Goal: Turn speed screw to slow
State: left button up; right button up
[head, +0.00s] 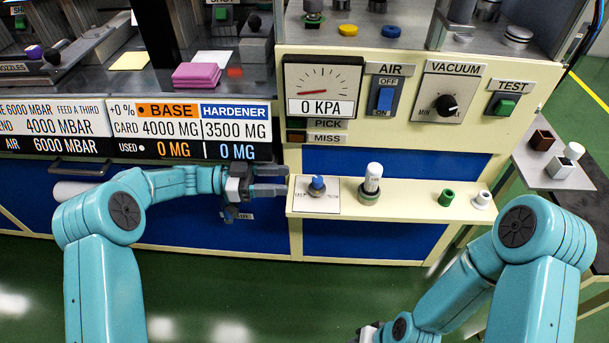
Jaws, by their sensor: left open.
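A small blue knob (317,185), apparently the speed screw, stands on a white plate (330,206) at the left end of the cream shelf. The plate's small lettering is too small to read, so I cannot tell the knob's setting. My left gripper (283,180) is open and empty just left of the plate, its fingers pointing right toward the knob, apart from it. My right gripper (368,333) is only partly visible at the bottom edge, far below the shelf; its jaws cannot be made out.
A white-topped cylinder (372,180) stands just right of the plate on the shelf (410,203). A green ring (446,197) and a white ring (482,199) sit farther right. Above are the pressure gauge (322,88), air switch (385,99), vacuum dial (446,105) and test button (505,107).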

pick_arm(q)
jog(key=a, duration=0.7)
jog(key=shift+s+p, duration=0.2)
jog(key=shift+p, duration=0.15)
jog(key=shift+d, duration=0.1)
